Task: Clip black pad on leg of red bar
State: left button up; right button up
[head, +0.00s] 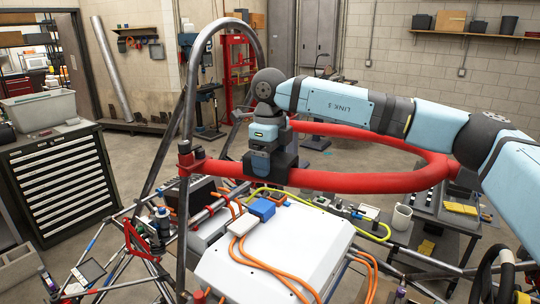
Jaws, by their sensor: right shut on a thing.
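The red bar (370,182) is a thick padded loop that runs across the middle of the view and curves back on the right. It meets the dark tube frame at a red clamp on the left. My right gripper (266,158) points down at the left part of the front leg of the bar. It is shut on the black pad (285,176), a dark block that overlaps the red leg in the picture. The gripper hides part of the pad and the bar, and I cannot tell whether the pad is seated around the leg. My left gripper is out of view.
A white box (275,262) with orange cables lies below the bar. The dark upright tube (186,120) stands close left of my right gripper. A table with a white mug (401,218) is at right. A drawer cabinet (65,180) with a grey bin stands at left.

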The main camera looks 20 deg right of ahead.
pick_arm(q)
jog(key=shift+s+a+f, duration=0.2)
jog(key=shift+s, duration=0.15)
pick_arm(e)
jog(key=shift+f, duration=0.15)
